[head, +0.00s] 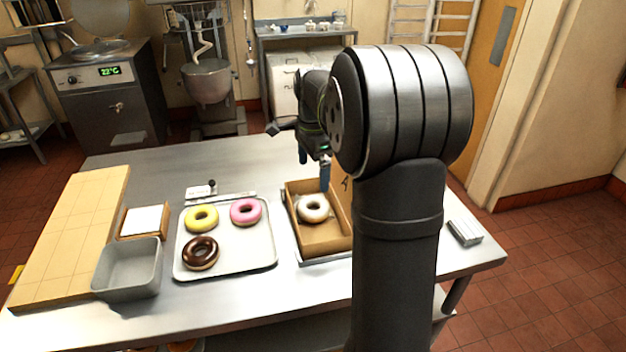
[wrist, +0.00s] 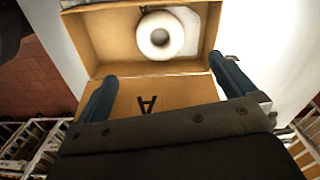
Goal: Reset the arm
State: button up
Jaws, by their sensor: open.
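My gripper (head: 314,172) is open and empty above the far end of the cardboard box in the head view. In the wrist view my gripper (wrist: 168,84) shows two blue fingers spread wide, with nothing between them. The open cardboard box (head: 325,246) holds one white-glazed donut (head: 313,208). The box (wrist: 84,42) and the white donut (wrist: 145,37) also show in the wrist view, beyond the fingertips. The box lid, marked with an A (wrist: 148,104), stands open. My arm hides part of the box's right side in the head view.
A pale tray (head: 236,258) holds a yellow donut (head: 202,218), a pink donut (head: 246,211) and a chocolate donut (head: 201,252). A grey bin (head: 128,279), a wooden board (head: 62,255) and a small white-topped box (head: 144,220) are left. The steel table (head: 255,161) is clear at the back.

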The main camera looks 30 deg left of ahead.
aim_at(313, 205)
jog(key=shift+r, duration=0.15)
notch_tip(313, 205, down, 13)
jog(key=shift+r, duration=2.35)
jog(key=shift+f, duration=0.1)
